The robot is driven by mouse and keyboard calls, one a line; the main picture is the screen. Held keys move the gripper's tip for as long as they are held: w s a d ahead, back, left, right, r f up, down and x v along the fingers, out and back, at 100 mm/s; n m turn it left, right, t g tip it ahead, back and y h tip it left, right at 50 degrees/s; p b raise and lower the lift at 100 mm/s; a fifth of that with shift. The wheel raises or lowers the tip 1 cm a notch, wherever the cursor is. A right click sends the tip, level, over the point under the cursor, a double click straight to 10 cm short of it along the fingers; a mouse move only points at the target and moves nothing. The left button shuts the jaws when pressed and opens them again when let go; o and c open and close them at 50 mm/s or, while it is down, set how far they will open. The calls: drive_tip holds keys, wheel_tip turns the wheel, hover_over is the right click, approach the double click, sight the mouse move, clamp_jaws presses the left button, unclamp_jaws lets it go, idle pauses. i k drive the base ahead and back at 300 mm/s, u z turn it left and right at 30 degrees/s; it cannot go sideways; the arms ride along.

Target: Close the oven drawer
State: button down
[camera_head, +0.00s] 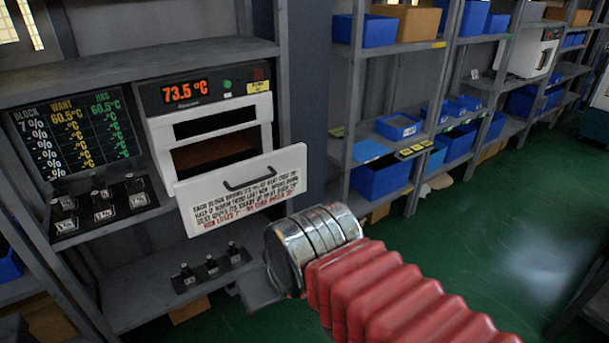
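The white oven (158,133) stands on the shelf at the left, its orange display reading 73.5 °C. Its drawer (240,190) is pulled out toward me, with a dark bar handle and printed text on its white front. Behind the drawer front I see the dark, brownish inside of the oven. My arm comes in from the lower right as red bellows ending in a silver metal joint, in front of and below the drawer's right end. A dark grey flat piece shows below that joint. My gripper's fingers cannot be made out, nor whether they touch anything.
A tray of small metal valve blocks (104,205) sits left of the oven, under a board (75,137) of block temperatures. More blocks (211,265) stand on the lower shelf. Blue bins (382,178) fill the racks at the right. The green floor (480,240) is open there.

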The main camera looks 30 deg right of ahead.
sight(204, 184)
drive_tip(key=i, duration=0.9)
drive_tip(key=u, duration=0.05)
